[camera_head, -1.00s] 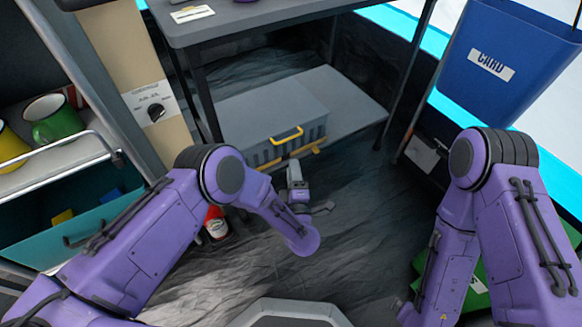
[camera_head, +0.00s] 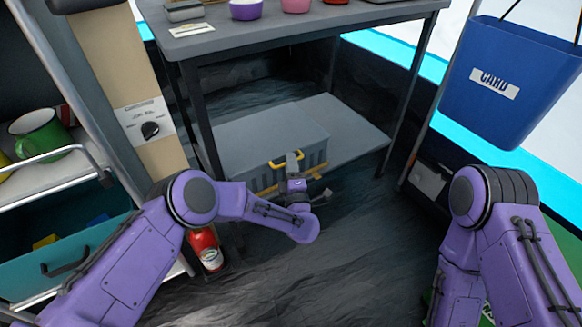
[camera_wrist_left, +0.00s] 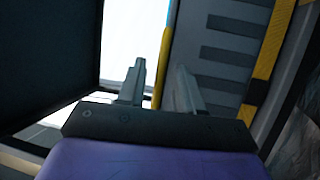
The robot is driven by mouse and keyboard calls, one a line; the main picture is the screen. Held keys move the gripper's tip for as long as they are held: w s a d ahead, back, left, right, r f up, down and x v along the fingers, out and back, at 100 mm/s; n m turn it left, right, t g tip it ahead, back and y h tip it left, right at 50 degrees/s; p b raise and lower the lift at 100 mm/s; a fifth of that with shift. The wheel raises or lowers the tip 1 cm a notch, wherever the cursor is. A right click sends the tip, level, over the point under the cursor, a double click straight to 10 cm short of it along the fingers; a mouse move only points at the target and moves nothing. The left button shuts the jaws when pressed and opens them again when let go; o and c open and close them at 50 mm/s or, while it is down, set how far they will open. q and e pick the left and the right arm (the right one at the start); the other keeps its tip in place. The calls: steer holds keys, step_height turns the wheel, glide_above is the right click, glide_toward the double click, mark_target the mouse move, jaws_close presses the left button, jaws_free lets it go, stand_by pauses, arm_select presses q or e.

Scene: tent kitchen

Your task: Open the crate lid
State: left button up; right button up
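The grey crate (camera_head: 316,153) sits on the low shelf under the table, with ribbed sides. Its flat grey lid (camera_head: 255,133) lies down on it. A yellow handle (camera_head: 279,161) shows at the lid's front edge. My left gripper (camera_head: 294,162) is at the front of the crate, close to the handle and partly covering it. In the left wrist view, its two fingers (camera_wrist_left: 160,85) are apart, with a yellow strip (camera_wrist_left: 163,62) showing between them; I cannot tell whether they touch it. My right gripper is out of view.
The table (camera_head: 300,22) stands above the crate, its legs to both sides. A red bottle (camera_head: 206,248) stands on the floor beside my left arm. A blue bin (camera_head: 510,85) hangs at the right. The floor in front is mostly clear.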

arm_select(q)
jaws_close()
stand_by(1.3)
